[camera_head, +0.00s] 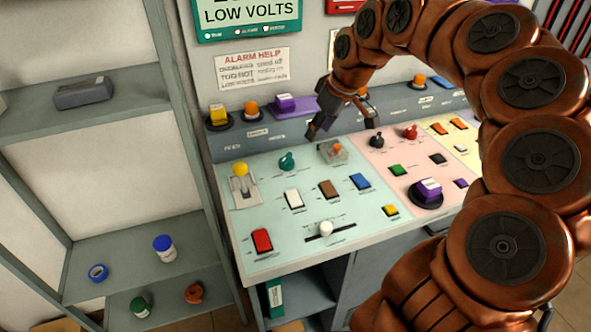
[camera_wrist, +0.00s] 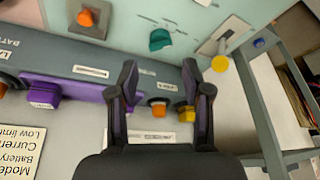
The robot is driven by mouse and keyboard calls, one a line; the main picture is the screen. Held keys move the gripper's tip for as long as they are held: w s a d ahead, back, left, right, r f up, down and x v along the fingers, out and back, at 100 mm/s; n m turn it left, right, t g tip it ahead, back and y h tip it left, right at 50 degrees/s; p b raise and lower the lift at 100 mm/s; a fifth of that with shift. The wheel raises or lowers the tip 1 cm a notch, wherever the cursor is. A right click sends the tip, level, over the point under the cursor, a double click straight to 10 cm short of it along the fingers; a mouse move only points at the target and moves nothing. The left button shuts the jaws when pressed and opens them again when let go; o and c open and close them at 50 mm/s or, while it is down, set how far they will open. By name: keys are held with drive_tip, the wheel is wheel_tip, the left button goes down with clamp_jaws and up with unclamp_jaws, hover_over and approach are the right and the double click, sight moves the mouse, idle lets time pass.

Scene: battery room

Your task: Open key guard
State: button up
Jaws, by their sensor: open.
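A small clear-looking guard (camera_head: 333,152) sits over an orange key or knob on the pale green part of the sloped console. What seems to be the same orange piece on its square base (camera_wrist: 88,18) shows at the top left of the wrist view. The guard looks closed in the head view; its hinge side is too small to tell. My gripper (camera_head: 342,118) is open and empty, above the console's rear edge just behind the guard. In the wrist view its two fingers (camera_wrist: 160,75) are apart with nothing between them, pointing toward the rear ledge.
A teal knob (camera_head: 287,161) and a yellow-topped lever (camera_head: 240,170) stand left of the guard. A black knob (camera_head: 376,140) and a red knob (camera_head: 410,132) stand right. The rear ledge carries yellow, orange and purple buttons (camera_head: 285,103). A grey shelf rack (camera_head: 120,85) stands at the left.

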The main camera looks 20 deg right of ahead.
drive_tip(key=s+a+g, duration=0.2)
drive_tip(key=s+a, duration=0.8)
drive_tip(key=a, duration=0.1)
drive_tip(key=shift+s+a+f, duration=0.15)
drive_tip(key=shift+s+f, duration=0.1)
drive_tip(key=shift+s, duration=0.1)
